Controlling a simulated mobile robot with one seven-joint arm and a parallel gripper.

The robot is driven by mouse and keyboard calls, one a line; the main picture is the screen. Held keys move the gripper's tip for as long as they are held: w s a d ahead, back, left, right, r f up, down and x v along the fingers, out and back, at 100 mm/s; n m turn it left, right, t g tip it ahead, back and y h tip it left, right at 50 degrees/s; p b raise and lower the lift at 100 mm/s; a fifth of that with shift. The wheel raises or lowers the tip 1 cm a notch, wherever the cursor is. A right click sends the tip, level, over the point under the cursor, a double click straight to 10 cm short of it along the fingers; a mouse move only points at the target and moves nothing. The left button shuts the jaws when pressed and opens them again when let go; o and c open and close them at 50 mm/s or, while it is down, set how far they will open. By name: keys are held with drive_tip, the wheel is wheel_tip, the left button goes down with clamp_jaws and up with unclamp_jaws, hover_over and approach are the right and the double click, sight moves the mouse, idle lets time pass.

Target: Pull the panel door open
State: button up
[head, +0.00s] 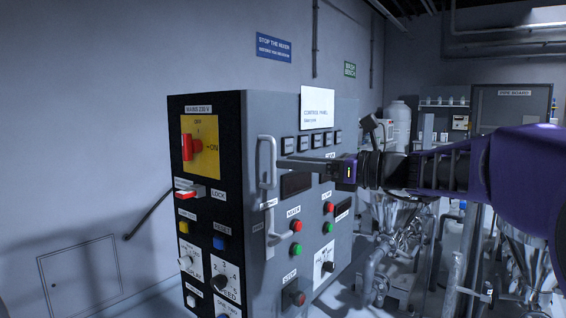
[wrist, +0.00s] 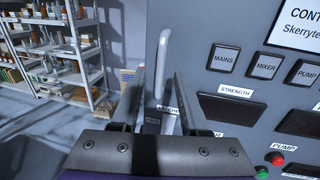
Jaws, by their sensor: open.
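The grey control cabinet (head: 315,215) stands by the wall, and its panel door looks closed. A pale upright bar handle (head: 267,162) is on the left edge of the grey front. In the wrist view the handle (wrist: 161,68) shows between the two fingers, in line with the gap. My gripper (head: 282,164) reaches in from the right at the height of this handle; in the wrist view its jaws (wrist: 160,92) are open. I cannot tell whether the fingers touch the handle.
A second handle (head: 277,226) sits lower on the front. A red mains switch (head: 190,147) on yellow and a red-tipped lock lever (head: 188,193) are on the black side. Steel hoppers (head: 398,220) stand at right. A shelf rack (wrist: 75,45) stands behind at left.

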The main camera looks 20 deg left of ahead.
drive_tip(key=a, duration=0.3)
drive_tip(key=shift+w+a, duration=0.2)
drive_tip(key=shift+w, duration=0.2)
clamp_jaws()
idle(1.1)
